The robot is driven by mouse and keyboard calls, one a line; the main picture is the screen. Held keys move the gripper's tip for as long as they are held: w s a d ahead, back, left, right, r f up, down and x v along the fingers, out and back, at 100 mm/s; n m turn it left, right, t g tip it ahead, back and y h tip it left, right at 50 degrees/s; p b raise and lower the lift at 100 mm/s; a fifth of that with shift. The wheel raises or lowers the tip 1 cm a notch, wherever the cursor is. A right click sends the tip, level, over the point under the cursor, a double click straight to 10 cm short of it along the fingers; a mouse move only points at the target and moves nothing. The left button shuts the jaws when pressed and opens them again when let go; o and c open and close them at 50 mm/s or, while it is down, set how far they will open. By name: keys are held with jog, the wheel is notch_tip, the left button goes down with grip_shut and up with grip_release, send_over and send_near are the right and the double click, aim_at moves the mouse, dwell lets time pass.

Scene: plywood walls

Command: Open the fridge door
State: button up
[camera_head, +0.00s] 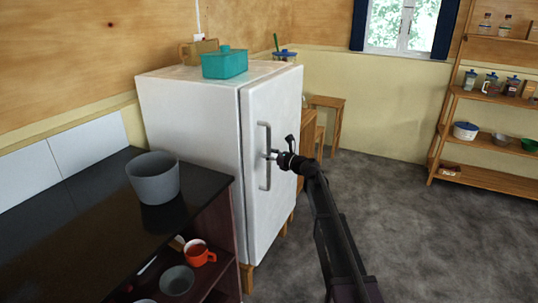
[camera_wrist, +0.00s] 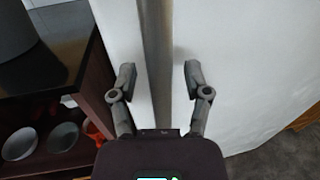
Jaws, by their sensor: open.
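The white fridge (camera_head: 190,120) stands against the wall, with its door (camera_head: 278,115) facing right and closed. A grey vertical bar handle (camera_head: 264,155) is fixed on the door near its left edge. My gripper (camera_head: 273,154) is at about the middle of the handle. In the wrist view, the gripper (camera_wrist: 159,78) is open, with one finger on each side of the handle (camera_wrist: 157,55). Gaps show between both fingers and the bar. The white door (camera_wrist: 235,60) fills the right of that view.
A dark counter (camera_head: 90,215) with a grey pot (camera_head: 153,180) stands left of the fridge, with bowls and an orange mug (camera_head: 200,253) below. A teal container (camera_head: 225,63) sits on the fridge. The grey floor (camera_head: 390,220) to the right is clear up to the wooden shelf (camera_head: 480,176).

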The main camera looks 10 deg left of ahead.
grip_shut()
jog(key=shift+s+d, duration=0.1)
jog(key=shift+s, duration=0.05)
